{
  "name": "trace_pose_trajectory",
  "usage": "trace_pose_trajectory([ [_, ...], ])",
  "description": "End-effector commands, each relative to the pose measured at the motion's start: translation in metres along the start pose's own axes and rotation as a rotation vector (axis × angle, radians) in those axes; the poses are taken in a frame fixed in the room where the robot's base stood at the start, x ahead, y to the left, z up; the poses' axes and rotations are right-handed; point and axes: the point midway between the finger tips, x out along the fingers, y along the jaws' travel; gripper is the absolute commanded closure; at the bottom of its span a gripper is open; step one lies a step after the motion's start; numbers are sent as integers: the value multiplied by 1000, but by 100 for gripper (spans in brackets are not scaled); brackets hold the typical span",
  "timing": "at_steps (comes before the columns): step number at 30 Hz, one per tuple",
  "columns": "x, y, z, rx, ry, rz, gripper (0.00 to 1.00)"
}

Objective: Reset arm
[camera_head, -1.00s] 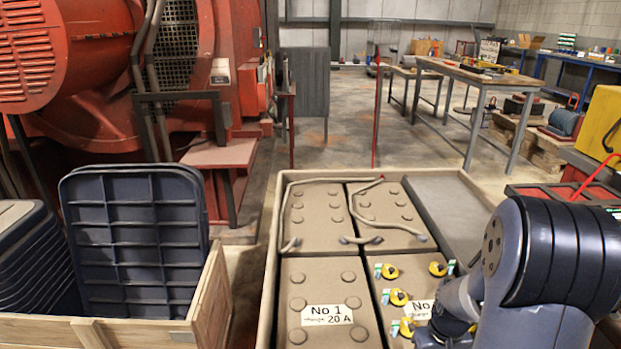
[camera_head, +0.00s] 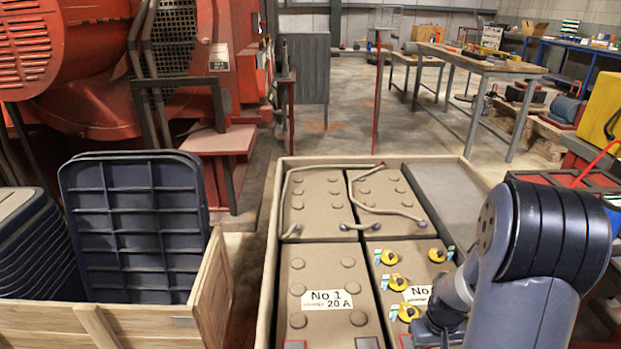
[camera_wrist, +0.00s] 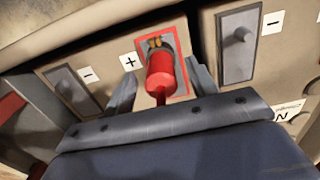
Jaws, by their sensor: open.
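My gripper (camera_wrist: 161,66) shows in the wrist view with its two fingers apart, one on each side of a red cylindrical connector (camera_wrist: 159,82). The connector sits at a red-bordered terminal marked plus, with a brass-coloured part at its top. I cannot tell whether the fingers touch it. In the head view my arm (camera_head: 545,260) reaches down at the lower right, over the front end of the battery tray (camera_head: 272,250). My gripper's tips are hidden there.
Battery blocks with yellow caps (camera_head: 390,258) and grey cables (camera_head: 385,210) fill much of the tray. A wooden crate (camera_head: 212,290) with dark ribbed panels (camera_head: 135,225) stands left. A red engine (camera_head: 90,100) is behind it. Open floor (camera_head: 350,125) lies beyond the tray.

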Motion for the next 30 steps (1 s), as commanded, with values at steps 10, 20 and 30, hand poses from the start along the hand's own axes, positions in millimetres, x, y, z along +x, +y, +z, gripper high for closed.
trace_pose_trajectory([
  [10,-53,0,0,0,0,0,45],
  [20,-89,-7,-11,1,-1,0,45],
  [30,-126,-18,-21,4,-1,0,45],
])
